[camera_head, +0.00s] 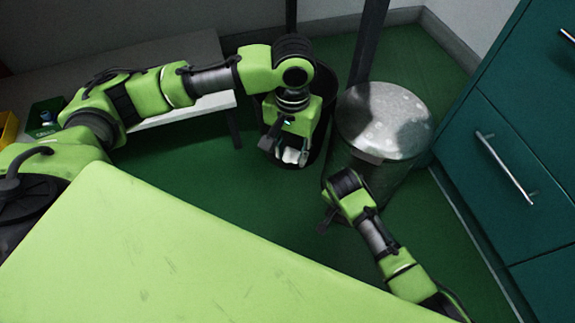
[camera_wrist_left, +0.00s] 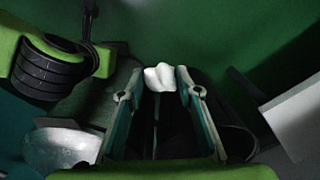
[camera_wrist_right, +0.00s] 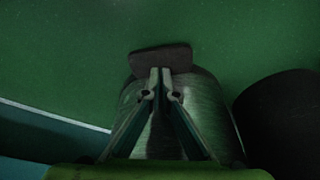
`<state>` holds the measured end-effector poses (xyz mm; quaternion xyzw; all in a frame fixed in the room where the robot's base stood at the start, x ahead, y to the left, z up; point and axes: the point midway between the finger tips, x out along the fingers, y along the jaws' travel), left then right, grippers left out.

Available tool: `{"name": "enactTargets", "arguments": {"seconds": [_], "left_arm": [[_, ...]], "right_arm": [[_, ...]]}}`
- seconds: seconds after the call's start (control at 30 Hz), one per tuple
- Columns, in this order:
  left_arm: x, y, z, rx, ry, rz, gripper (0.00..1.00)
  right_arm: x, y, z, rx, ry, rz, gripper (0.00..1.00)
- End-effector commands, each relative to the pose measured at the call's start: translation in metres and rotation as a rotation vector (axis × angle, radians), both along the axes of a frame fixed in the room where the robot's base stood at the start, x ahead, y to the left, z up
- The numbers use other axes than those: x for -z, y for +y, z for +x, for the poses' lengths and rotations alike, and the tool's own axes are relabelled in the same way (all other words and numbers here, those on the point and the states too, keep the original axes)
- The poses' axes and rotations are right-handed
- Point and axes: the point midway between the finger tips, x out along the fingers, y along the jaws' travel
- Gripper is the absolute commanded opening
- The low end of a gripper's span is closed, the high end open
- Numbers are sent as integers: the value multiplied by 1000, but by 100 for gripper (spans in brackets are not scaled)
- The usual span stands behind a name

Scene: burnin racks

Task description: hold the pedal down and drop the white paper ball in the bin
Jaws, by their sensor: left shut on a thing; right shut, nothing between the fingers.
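The white paper ball (camera_head: 291,156) is between the fingertips of my left gripper (camera_head: 287,152), which is shut on it. The ball shows clearly in the left wrist view (camera_wrist_left: 160,76). The gripper is in front of a dark open bin, left of the metal pedal bin (camera_head: 372,172). The metal bin's round lid (camera_head: 385,115) looks closed. My right gripper (camera_wrist_right: 160,70) is shut and empty, low beside the metal bin. Its tips overlap the dark pedal (camera_wrist_right: 160,58) in the right wrist view; I cannot tell whether they touch it.
The dark bin (camera_head: 323,140) stands close beside the metal bin. A white bench (camera_head: 180,113) is at the left. Teal drawers (camera_head: 500,150) with metal handles stand at the right. A green-topped surface (camera_head: 170,250) fills the foreground. Green floor (camera_head: 225,170) is clear between.

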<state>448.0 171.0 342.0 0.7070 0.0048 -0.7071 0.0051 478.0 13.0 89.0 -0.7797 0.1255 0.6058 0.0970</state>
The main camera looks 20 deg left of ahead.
Motion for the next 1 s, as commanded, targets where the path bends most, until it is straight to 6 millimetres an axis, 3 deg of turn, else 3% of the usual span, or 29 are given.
{"name": "enactTargets", "arguments": {"seconds": [0.2, 0.43, 0.6, 0.8, 1.0], "left_arm": [[-72, -40, 44, -8, -10, -1, 25], [-162, -82, 68, -4, -8, 0, 25], [-235, -113, 70, 4, -9, 0, 25], [-308, -143, 58, 10, -5, 1, 25], [-345, -158, 45, 12, -2, 1, 25]], "right_arm": [[0, 0, 0, 0, 0, 0, 0], [0, 0, 0, 0, 0, 0, 0], [0, 0, 0, 0, 0, 0, 0], [0, 0, 0, 0, 0, 0, 0], [0, 0, 0, 0, 0, 0, 0]]}}
